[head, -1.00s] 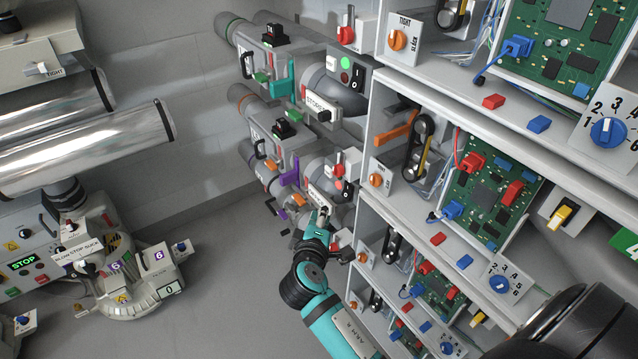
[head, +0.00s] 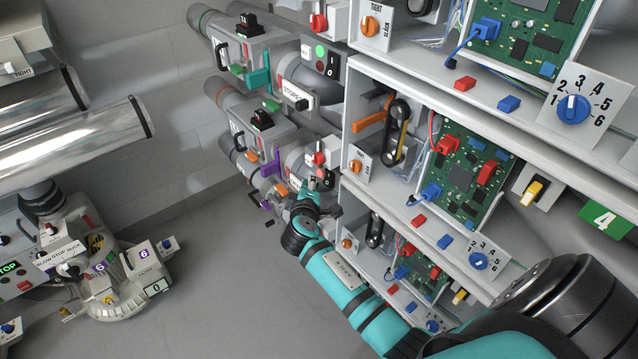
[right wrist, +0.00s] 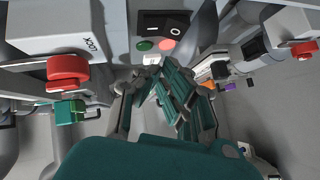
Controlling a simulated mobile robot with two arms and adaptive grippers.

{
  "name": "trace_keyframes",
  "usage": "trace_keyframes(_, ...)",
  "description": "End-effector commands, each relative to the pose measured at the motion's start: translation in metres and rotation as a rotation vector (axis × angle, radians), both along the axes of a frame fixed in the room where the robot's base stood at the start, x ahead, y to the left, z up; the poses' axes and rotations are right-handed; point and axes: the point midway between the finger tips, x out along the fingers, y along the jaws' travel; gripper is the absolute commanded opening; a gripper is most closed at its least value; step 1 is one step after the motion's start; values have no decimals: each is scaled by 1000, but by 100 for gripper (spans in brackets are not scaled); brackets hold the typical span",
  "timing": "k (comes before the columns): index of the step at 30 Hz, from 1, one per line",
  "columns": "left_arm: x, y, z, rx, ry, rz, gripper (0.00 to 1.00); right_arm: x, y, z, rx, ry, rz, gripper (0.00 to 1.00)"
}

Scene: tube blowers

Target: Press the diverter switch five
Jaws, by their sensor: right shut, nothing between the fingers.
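My right gripper (head: 314,184) reaches in among the blower units left of the shelf rack. Its teal fingers are shut and empty in the right wrist view (right wrist: 172,100). Ahead of them is a black rocker switch (right wrist: 163,25) marked I and O, with a green button (right wrist: 145,45) and a pink button (right wrist: 167,45) just below it. The fingertips appear apart from these. No label five is legible on a switch, so I cannot tell which is diverter switch five. My left gripper is out of view.
A grey box marked LOCK (right wrist: 60,32) with a red knob (right wrist: 68,70) is left of my fingers. The shelf rack (head: 360,105) bounds the right side. A round machine (head: 115,290) stands at lower left; the floor (head: 215,270) between is clear.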

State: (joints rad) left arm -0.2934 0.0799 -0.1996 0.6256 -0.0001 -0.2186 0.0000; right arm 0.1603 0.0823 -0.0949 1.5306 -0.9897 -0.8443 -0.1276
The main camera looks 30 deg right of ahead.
Motion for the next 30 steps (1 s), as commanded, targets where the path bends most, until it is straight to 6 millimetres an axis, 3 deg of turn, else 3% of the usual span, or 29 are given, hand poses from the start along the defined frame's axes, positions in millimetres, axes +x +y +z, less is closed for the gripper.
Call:
trace_keyframes(7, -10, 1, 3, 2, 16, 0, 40, 0, -24, -11, -2, 3, 0, 0)
trace_keyframes(20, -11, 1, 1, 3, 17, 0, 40, 0, -27, -13, -2, 2, 0, 0)
trace_keyframes(28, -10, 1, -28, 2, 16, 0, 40, 1, -33, -25, -90, -5, 1, 0)
trace_keyframes(30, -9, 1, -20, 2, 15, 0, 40, 1, -33, -17, -90, -5, 1, 0)
